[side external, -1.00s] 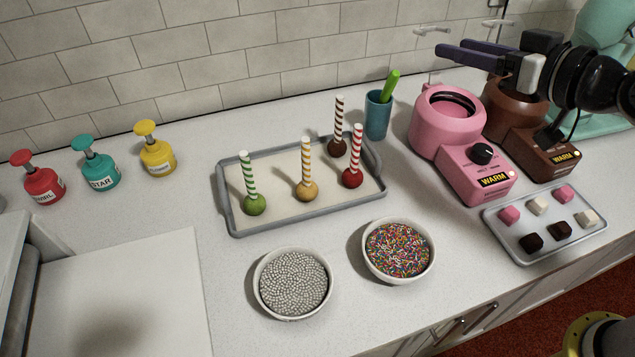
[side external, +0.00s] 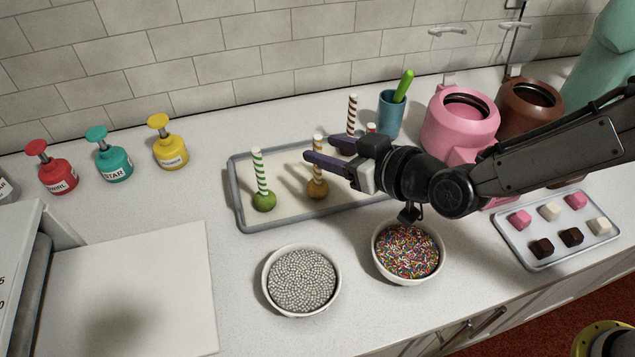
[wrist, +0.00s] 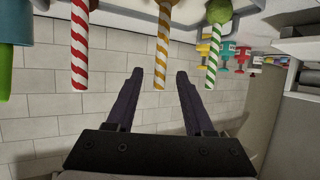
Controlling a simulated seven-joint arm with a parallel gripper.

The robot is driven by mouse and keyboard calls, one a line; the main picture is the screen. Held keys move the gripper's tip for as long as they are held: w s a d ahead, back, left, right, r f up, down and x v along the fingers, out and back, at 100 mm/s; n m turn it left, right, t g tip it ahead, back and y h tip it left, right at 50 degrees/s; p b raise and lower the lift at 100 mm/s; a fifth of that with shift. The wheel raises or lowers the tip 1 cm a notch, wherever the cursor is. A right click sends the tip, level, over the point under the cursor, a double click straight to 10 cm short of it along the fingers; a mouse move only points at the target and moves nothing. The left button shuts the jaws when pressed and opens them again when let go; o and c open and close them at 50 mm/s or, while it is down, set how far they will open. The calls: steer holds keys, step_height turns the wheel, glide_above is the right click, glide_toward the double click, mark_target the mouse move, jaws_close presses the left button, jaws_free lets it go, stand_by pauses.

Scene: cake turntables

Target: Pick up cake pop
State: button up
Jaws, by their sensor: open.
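Cake pops stand stick-up on a grey-rimmed tray (side external: 237,185). The green pop (side external: 264,202) is at the left, and the orange-yellow pop (side external: 317,190) with a yellow-striped stick is beside it. The brown pop's striped stick (side external: 352,108) shows behind my gripper; only the tip of the red pop's stick (side external: 371,127) shows. My gripper (side external: 320,149) is open and level at the height of the yellow-striped stick. In the wrist view that stick (wrist: 161,50) lines up between my fingertips (wrist: 159,72), with the red-striped (wrist: 80,50) and green-striped (wrist: 213,55) sticks outside them.
Bowls of silver beads (side external: 302,281) and rainbow sprinkles (side external: 407,252) stand in front of the tray. A blue cup (side external: 390,115) and pink melter (side external: 460,120) are behind right. A tray of cubes (side external: 545,262) is at right. Pump bottles (side external: 115,160) stand at left.

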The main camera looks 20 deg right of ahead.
steer(key=x, duration=0.6)
steer(key=shift+r, duration=0.15)
jaws_close()
stand_by(1.4)
